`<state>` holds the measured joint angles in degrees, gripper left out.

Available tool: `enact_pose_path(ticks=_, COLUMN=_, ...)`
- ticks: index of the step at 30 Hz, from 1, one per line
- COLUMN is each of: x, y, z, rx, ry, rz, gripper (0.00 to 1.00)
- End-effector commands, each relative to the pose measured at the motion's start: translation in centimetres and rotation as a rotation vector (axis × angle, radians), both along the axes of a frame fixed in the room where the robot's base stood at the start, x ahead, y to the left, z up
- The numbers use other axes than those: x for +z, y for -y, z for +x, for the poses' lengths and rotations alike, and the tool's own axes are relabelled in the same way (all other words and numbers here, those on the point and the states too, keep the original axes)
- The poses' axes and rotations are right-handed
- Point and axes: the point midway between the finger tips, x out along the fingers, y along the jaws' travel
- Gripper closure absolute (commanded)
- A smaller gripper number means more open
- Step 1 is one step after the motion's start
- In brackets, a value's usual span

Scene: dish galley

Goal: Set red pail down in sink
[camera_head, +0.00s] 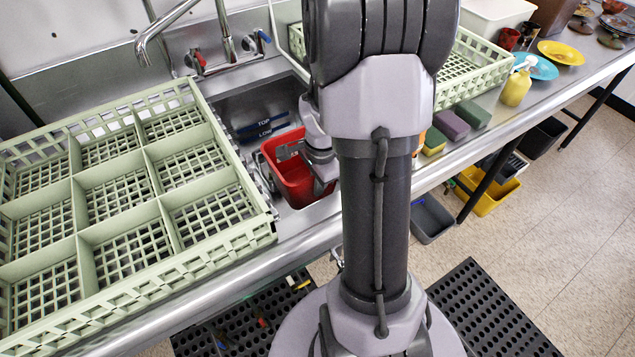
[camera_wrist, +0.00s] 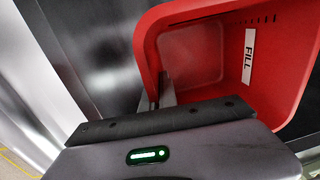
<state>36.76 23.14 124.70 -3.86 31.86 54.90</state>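The red pail (camera_head: 292,175) is within the sink (camera_head: 240,106) opening, between the green rack and my arm. It looks roughly upright; its underside is hidden, so I cannot tell whether it touches the sink floor. In the wrist view the red pail (camera_wrist: 285,55) shows its empty inside and a white FILL label. My gripper (camera_head: 291,150) is at the pail's rim. In the wrist view my gripper (camera_wrist: 156,95) has one finger inside the pail wall and one outside, close together on the rim.
A pale green compartment rack (camera_head: 85,178) fills the counter left of the sink. A faucet (camera_head: 226,35) stands behind the basin. Sponges (camera_head: 472,114) and a yellow bottle (camera_head: 515,88) stand at right. A blue-marked TOP/LOW label (camera_head: 263,126) is on the sink wall.

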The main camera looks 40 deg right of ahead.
Motion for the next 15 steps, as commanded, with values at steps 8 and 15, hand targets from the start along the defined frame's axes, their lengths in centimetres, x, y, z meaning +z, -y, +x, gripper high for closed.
enact_pose_path(ticks=8, x=-4.7, y=-0.1, z=-0.1, rx=-0.001, ry=-0.002, rz=0.003, gripper=1.00)
enact_pose_path(ticks=15, x=-8.7, y=-0.1, z=-0.1, rx=-0.001, ry=-0.002, rz=0.003, gripper=1.00)
